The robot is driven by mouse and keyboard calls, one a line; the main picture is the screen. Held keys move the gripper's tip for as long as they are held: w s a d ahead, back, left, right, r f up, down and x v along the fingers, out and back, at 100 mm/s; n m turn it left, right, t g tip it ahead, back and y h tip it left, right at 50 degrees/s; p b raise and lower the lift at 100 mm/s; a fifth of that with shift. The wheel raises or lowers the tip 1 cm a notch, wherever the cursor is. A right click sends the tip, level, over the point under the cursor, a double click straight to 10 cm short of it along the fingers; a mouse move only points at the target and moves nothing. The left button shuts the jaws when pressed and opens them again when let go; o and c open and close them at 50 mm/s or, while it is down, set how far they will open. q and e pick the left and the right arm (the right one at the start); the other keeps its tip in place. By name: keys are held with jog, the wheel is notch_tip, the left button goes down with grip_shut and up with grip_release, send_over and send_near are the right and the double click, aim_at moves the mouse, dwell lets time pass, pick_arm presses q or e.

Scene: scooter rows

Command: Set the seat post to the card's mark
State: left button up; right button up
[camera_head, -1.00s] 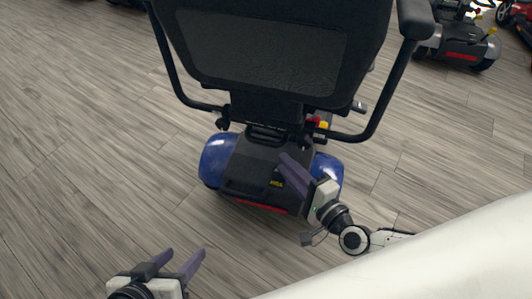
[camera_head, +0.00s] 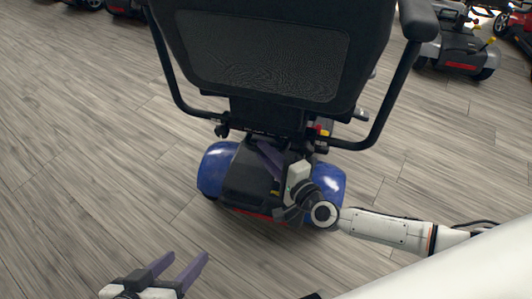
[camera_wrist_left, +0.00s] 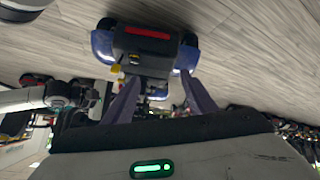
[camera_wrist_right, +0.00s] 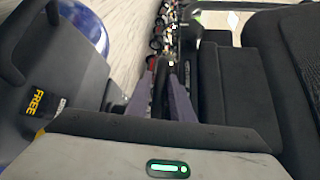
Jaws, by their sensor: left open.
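The scooter (camera_head: 245,185) with blue fenders stands below the centre of the head view, its black seat (camera_head: 262,55) above it. The seat post and any mark on it are hidden under the seat. My right gripper (camera_head: 264,150) reaches over the black rear cover, just below the seat back. Its fingers are close together in the right wrist view (camera_wrist_right: 160,80), with a dark strip between them; I cannot tell whether they hold it. My left gripper (camera_head: 187,258) is open and empty over the floor, lower left. No card is clearly readable.
A yellow-lettered FREE label (camera_wrist_right: 38,102) is on the dark cover in the right wrist view. A red and yellow part (camera_head: 320,130) sits right of the seat's underside. Another scooter (camera_head: 455,50) stands at the upper right. The floor at left is clear.

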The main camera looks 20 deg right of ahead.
grip_shut()
